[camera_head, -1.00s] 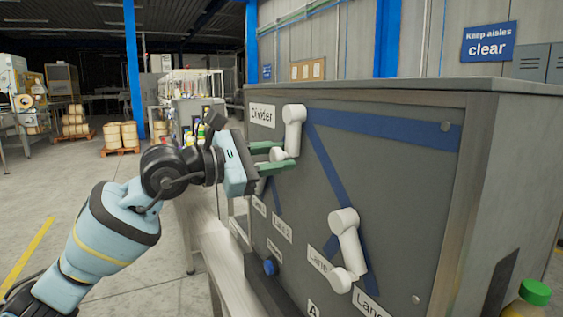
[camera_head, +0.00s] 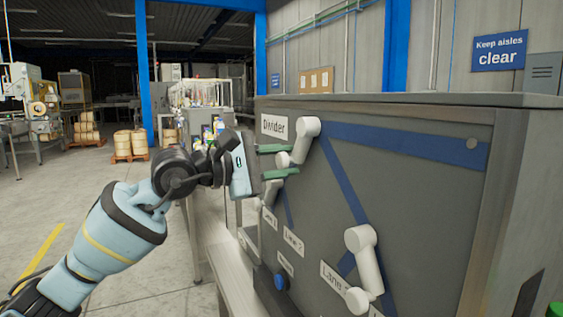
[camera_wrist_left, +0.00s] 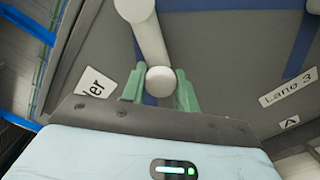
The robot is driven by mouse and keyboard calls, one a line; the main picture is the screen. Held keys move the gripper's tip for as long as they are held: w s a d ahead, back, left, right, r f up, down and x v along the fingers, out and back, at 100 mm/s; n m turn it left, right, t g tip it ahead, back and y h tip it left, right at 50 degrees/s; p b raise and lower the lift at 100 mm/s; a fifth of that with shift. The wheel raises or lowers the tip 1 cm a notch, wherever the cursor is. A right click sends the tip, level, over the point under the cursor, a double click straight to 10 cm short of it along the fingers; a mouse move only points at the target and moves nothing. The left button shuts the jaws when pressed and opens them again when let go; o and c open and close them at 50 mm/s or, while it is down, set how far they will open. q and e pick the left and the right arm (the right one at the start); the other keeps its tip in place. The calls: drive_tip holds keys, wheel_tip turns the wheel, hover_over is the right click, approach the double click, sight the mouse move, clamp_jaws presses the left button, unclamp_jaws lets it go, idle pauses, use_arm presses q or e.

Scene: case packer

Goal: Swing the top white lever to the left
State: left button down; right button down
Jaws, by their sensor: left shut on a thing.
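The top white lever (camera_head: 303,141) is mounted on the dark grey panel (camera_head: 420,190), right of the "Divider" label (camera_head: 274,127). Its pivot is at the upper right and its knob end hangs down to the lower left. My left gripper (camera_head: 277,161) comes from the left, with green fingers above and below the knob end. In the left wrist view the lever (camera_wrist_left: 151,45) runs up from its round knob (camera_wrist_left: 160,80), which sits between the two green fingers (camera_wrist_left: 161,90). The gripper is shut on the knob. My right gripper is not in view.
A lower white lever (camera_head: 365,262) sits at the panel's lower right, beside lane labels. A blue knob (camera_head: 281,282) is at the lower left. A metal rail (camera_head: 232,270) runs along the panel's left foot. Open floor lies left.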

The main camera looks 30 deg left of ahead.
use_arm(q)
drive_tip(key=shift+r, duration=0.1)
drive_tip(key=c, duration=1.1)
unclamp_jaws()
drive_tip(key=v, duration=0.2)
drive_tip(key=b+v, duration=0.1)
drive_tip(key=v, duration=0.1)
drive_tip(key=b+v, duration=0.1)
drive_tip(key=v, duration=0.1)
drive_tip(key=shift+s+a+f, duration=0.15)
drive_tip(key=shift+a+f, duration=0.05)
drive_tip(key=shift+f, duration=0.05)
drive_tip(key=shift+s+a+r+b, duration=0.1)
drive_tip(key=shift+s+a+b, duration=0.05)
drive_tip(key=shift+s+b, duration=0.15)
drive_tip(key=shift+s+a+r+b, duration=0.1)
drive_tip(key=shift+s+b, duration=0.1)
drive_tip(key=shift+s, duration=0.15)
